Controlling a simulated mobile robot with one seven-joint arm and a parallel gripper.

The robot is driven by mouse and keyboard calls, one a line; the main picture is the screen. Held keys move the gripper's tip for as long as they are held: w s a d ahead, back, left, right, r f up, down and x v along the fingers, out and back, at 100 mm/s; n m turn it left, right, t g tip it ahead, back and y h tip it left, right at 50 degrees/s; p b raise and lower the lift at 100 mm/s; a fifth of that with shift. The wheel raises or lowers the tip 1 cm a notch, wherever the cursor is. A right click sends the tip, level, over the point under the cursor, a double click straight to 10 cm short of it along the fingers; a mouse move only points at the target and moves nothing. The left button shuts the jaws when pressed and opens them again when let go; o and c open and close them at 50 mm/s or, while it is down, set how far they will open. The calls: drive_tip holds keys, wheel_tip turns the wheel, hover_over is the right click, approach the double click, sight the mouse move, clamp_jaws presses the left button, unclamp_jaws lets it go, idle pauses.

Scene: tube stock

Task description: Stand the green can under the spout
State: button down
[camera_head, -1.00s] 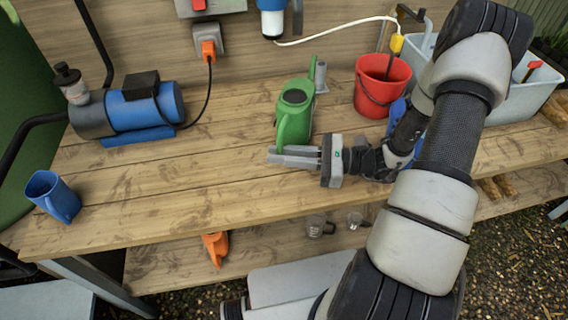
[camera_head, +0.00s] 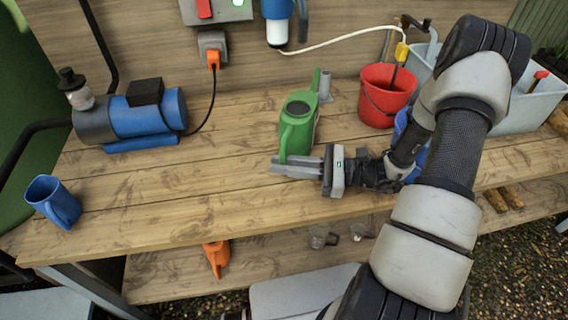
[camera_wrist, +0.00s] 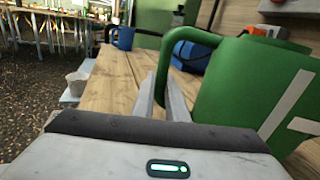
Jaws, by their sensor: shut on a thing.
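The green can (camera_head: 300,130), a watering can with a handle and a long spout of its own, is upright at the middle of the wooden bench (camera_head: 225,195). My gripper (camera_head: 297,165) is shut on the can's handle, on its near side. In the wrist view the green can (camera_wrist: 262,90) fills the right side, and its looped handle runs down between my fingers (camera_wrist: 162,103). I cannot tell whether its base touches the bench. A dark tap-like fitting (camera_head: 416,24) stands by the grey tub at the back right; its outlet is unclear.
A red bucket (camera_head: 386,98) stands right of the can, near the grey tub (camera_head: 530,105). A blue pump (camera_head: 145,115) and a blue jug (camera_head: 55,200) are at the left. An orange object (camera_head: 216,256) lies on the lower shelf. The bench between jug and can is clear.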

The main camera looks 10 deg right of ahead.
drive_tip(key=shift+f, duration=0.15)
drive_tip(key=c, duration=1.7)
unclamp_jaws()
drive_tip(key=shift+d, duration=0.15)
